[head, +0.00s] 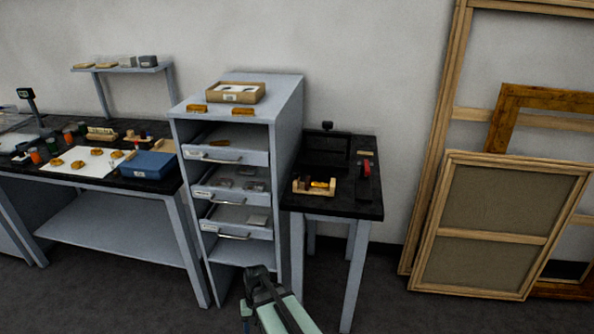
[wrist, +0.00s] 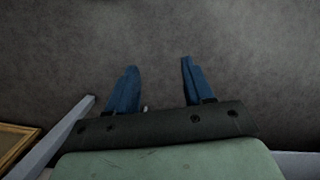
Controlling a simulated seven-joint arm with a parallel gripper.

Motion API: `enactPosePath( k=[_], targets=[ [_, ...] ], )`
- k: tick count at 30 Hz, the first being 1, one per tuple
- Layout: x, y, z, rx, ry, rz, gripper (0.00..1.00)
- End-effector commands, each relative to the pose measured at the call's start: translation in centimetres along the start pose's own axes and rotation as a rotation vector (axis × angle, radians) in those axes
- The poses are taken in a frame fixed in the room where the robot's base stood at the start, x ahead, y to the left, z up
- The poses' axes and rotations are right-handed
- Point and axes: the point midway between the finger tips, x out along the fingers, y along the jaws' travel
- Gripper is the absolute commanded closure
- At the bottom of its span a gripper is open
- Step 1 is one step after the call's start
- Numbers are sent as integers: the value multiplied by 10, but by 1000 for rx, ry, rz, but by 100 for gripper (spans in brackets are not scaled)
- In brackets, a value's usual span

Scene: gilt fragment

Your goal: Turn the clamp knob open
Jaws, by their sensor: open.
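A small wooden holder (head: 312,188) with a gold piece (head: 319,184) in it sits near the front of the dark-topped side table (head: 352,207). It looks like the clamp, but its knob is too small to make out. A red-and-black item (head: 367,167) lies behind and right of it. My gripper (wrist: 158,65) is open and empty over the grey floor, its two blue fingers apart. In the head view it is low, in front of the drawer cabinet, below and left of the side table, apart from everything on it.
The drawer cabinet (head: 287,115) stands left of the side table, with several drawers pulled out. A workbench (head: 95,182) with small items is further left. Wooden frames (head: 434,215) lean on the wall at right. The floor between table and frames is clear.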

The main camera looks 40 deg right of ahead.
Motion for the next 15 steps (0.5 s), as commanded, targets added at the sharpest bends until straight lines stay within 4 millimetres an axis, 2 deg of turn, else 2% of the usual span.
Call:
enactPosePath(
  k=[3,11,15],
  targets=[
    [-36,-2,-22,27,42,-32,48],
    [-114,1,-61,70,131,-92,48],
    [-160,7,-81,76,182,-117,48]
  ],
)
